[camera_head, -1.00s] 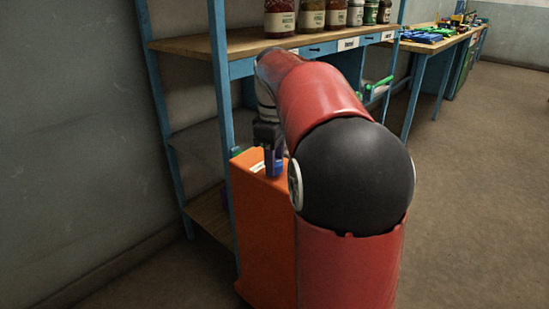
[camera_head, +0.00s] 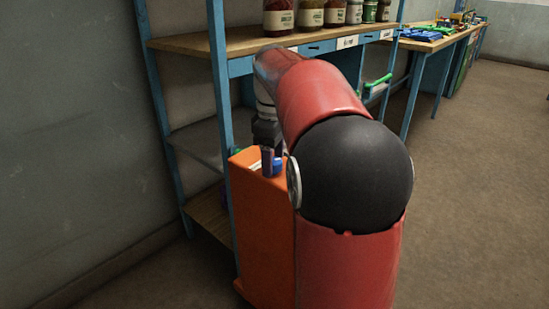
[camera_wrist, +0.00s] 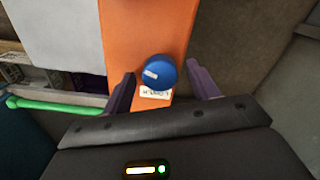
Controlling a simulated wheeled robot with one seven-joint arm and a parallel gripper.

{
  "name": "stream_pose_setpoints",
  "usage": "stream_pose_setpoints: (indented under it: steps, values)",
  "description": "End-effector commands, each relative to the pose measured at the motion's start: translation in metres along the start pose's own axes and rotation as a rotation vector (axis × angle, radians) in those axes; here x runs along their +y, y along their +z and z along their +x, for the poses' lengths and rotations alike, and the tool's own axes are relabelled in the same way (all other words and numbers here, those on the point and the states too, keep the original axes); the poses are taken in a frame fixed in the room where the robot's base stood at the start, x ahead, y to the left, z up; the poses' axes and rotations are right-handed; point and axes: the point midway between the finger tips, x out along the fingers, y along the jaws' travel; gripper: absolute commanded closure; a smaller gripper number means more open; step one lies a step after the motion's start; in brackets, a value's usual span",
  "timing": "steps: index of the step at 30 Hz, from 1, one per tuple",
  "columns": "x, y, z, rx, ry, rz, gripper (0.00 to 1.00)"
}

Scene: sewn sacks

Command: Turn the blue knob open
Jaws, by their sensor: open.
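The blue knob (camera_wrist: 158,72) sits on the orange cabinet (camera_wrist: 125,30) and has a white mark pointing to the left on its face. My gripper (camera_wrist: 162,85) is open, with one dark finger on each side of the knob and a gap showing on both sides. In the head view the knob (camera_head: 276,165) shows as a small blue piece on top of the orange cabinet (camera_head: 262,225), with my gripper (camera_head: 268,158) over it. My arm hides part of the cabinet.
A blue-framed shelf (camera_head: 218,110) with jars (camera_head: 310,14) on its wooden top stands behind the cabinet. A green bar (camera_wrist: 60,103) lies at the left in the wrist view. A workbench (camera_head: 440,42) stands at the back right, and the floor at right is clear.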

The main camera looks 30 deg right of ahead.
Motion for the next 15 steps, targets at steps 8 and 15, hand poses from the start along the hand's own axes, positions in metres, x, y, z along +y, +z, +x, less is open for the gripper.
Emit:
stream_pose_setpoints:
  steps: [8, 15]
  values:
    - [0.0000, 0.0003, 0.0003, -0.001, -0.001, 0.001, 0.41]
    - [0.0000, 0.0003, 0.0005, -0.001, -0.001, 0.099, 0.41]
